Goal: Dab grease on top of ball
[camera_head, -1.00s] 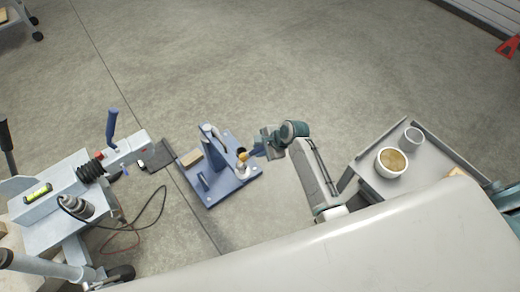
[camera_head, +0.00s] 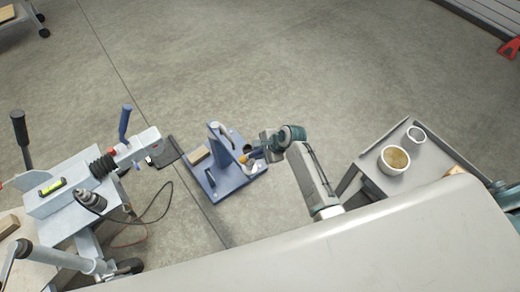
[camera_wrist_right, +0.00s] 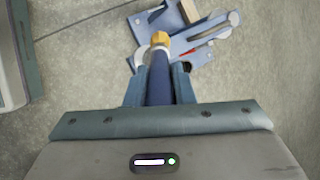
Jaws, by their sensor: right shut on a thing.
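My right gripper (camera_head: 268,148) is shut on a brush with a dark blue handle (camera_wrist_right: 158,82) and an amber tip (camera_wrist_right: 159,39). In the head view the amber tip (camera_head: 243,160) overlaps the pale metal ball (camera_head: 247,168) on the blue tow-bar stand (camera_head: 228,184). In the wrist view a pale rounded part, apparently the ball (camera_wrist_right: 140,56), shows beside and behind the tip. I cannot tell whether tip and ball touch. A white tub of tan grease (camera_head: 395,160) stands on the grey cart at right. My left gripper is out of view.
A wooden block (camera_head: 199,154) lies on the stand. Open concrete floor lies beyond.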

